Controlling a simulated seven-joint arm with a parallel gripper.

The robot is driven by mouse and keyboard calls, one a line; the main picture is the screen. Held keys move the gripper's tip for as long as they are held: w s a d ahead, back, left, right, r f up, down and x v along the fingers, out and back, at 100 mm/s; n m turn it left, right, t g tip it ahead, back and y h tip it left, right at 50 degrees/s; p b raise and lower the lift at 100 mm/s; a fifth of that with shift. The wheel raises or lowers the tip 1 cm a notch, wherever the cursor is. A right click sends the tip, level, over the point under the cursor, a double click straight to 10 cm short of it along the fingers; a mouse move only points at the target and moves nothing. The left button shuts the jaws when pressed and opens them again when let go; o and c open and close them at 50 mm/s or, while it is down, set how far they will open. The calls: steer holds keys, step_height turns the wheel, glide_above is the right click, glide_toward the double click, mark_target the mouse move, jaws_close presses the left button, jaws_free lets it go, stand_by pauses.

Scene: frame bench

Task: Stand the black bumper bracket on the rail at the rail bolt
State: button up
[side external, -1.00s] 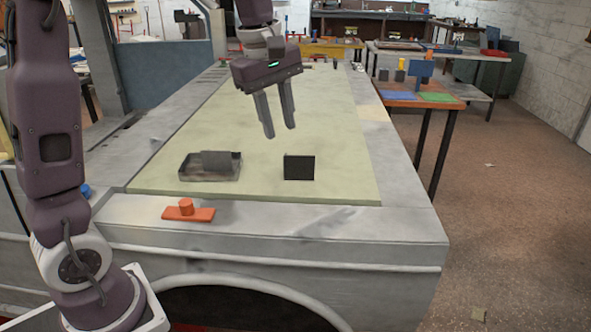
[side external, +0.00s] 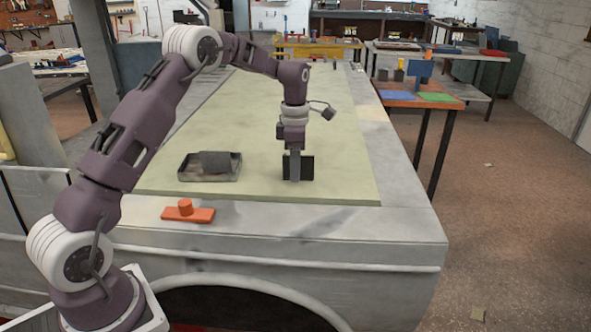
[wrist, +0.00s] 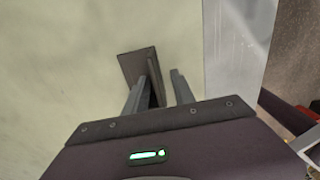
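The black bumper bracket (side external: 308,168) stands upright on the pale green mat, right of the tray. It also shows in the wrist view (wrist: 132,64) as a dark plate with an upright edge. My gripper (side external: 295,179) points down at the bracket, its fingers in front of part of the dark face. In the wrist view the fingers (wrist: 160,76) are apart, with the bracket's edge between them and a gap beside the right finger. An orange plate with a round orange knob (side external: 187,212) sits on the grey front rail (side external: 330,220); whether it is the rail bolt I cannot tell.
A shallow grey tray (side external: 186,178) holding a grey block (side external: 214,161) stands left of the bracket. The mat (side external: 250,120) behind is mostly clear. The rail right of the orange piece is bare. A side table (side external: 405,100) stands apart at right.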

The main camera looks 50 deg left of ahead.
jaws_close()
steer(key=shift+r, duration=0.1)
stand_by(1.2)
